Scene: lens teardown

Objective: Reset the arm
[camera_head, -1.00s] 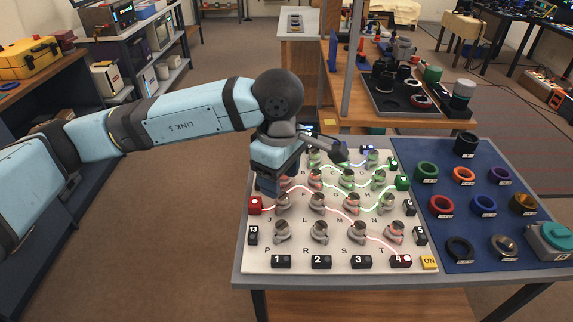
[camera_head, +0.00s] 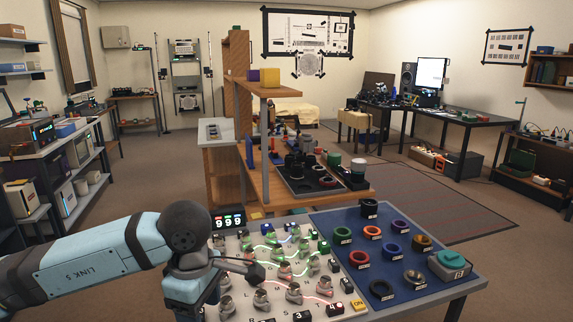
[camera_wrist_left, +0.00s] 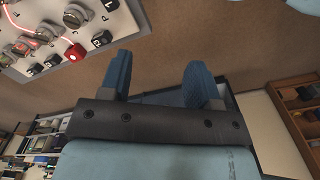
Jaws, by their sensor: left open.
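My left arm comes in from the left in the head view, and its gripper (camera_head: 192,308) hangs low at the near left side of the white board (camera_head: 345,312). Its fingers are mostly cut off there. In the left wrist view the two blue fingers of this gripper (camera_wrist_left: 158,78) are apart with nothing between them. Floor shows beyond the fingers, and the board (camera_wrist_left: 125,18) is at the upper left, apart from them. My right gripper is in neither view.
The board carries several metal knobs, lit lines and a display (camera_head: 228,219) reading 999. A blue mat (camera_head: 330,225) with several coloured rings lies to its right. A wooden shelf table (camera_head: 300,190) stands behind. Open floor lies left of the board.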

